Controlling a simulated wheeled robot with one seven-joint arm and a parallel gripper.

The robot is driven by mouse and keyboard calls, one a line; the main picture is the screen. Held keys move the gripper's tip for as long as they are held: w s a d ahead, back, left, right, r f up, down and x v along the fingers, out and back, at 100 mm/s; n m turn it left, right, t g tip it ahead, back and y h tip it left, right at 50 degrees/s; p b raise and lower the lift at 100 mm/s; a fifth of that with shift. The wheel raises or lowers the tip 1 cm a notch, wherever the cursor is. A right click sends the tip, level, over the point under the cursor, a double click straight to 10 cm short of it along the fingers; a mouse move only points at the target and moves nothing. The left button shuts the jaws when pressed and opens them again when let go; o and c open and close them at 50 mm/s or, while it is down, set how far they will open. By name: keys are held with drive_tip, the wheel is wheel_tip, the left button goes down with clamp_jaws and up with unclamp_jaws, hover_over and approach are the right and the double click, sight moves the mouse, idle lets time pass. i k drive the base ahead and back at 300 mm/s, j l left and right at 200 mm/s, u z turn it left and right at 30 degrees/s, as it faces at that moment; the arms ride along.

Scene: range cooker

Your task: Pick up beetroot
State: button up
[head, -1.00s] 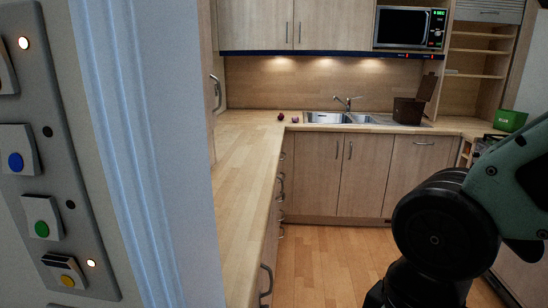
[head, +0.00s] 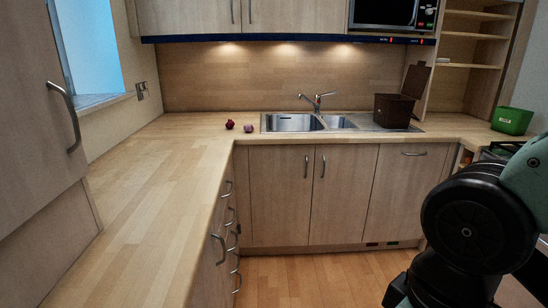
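Two small round items lie side by side on the wooden counter left of the sink in the head view. The left one is dark red and looks like the beetroot (head: 230,124). The right one is paler, purple-pink, and may be an onion or a turnip (head: 248,128); it is too small to be sure. They sit close together with a small gap. My arm shows at the right edge, far from both items. My gripper is not in view.
The wooden counter (head: 150,185) is bare in front of the two items. A double sink (head: 292,123) with a tap is right of them, then an open brown box (head: 394,110) and a green container (head: 512,120). A tall cabinet (head: 40,110) stands at left. The floor ahead is clear.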

sight(231, 124)
drive_tip(key=i, duration=1.95)
drive_tip(key=i+l+u, duration=0.1)
drive_tip(key=i+u, duration=0.2)
drive_tip(key=i, duration=0.2)
drive_tip(key=i+l+u, duration=0.25)
drive_tip(key=i, duration=0.3)
drive_tip(key=i+l+u, duration=0.3)
drive_tip(key=i, duration=0.2)
